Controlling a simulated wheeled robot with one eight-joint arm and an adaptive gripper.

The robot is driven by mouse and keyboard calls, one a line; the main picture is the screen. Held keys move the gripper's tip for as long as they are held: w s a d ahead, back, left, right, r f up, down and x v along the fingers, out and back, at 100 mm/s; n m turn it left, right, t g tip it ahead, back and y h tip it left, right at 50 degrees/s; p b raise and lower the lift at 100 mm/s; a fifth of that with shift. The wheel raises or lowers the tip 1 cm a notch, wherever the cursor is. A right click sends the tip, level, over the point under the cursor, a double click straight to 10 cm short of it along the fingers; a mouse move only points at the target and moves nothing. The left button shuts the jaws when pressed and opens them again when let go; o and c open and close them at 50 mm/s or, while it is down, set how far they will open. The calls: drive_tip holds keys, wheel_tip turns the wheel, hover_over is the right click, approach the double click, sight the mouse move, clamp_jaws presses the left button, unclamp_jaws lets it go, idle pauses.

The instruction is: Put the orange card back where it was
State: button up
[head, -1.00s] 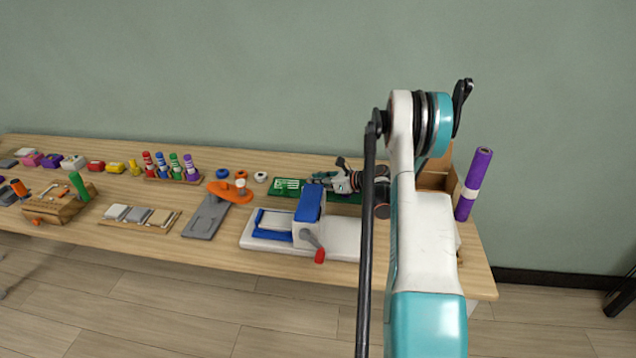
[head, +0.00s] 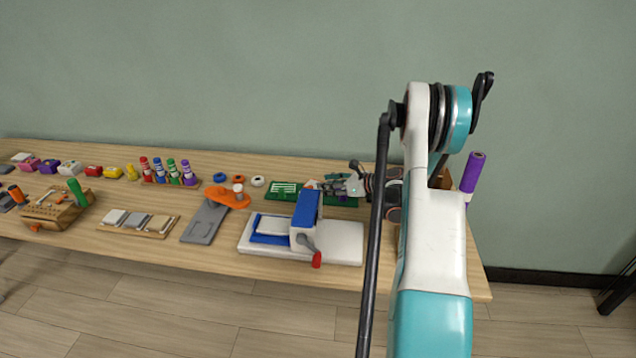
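My gripper (head: 336,187) is at the back of the table, low over the right part of a green mat or board (head: 284,189). Its fingers point left; they are small and partly overlapped, so I cannot tell whether they are open or shut. A tiny pale and orange-red patch (head: 312,184) shows at the fingertips. I cannot tell whether it is the orange card or whether it is held. No other orange card can be made out. My arm hides the right part of the table.
A white machine with a blue arm and red knob (head: 316,259) stands in front of my gripper. Left of it are a grey and orange tool (head: 204,222) and a tray of tiles (head: 138,233). A purple roll (head: 472,172) stands behind my arm. The table's front edge strip is clear.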

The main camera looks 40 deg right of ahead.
drive_tip(key=p+v, duration=0.1)
drive_tip(key=v, duration=0.4)
drive_tip(key=shift+s+r, duration=0.1)
drive_tip(key=shift+s, duration=0.2)
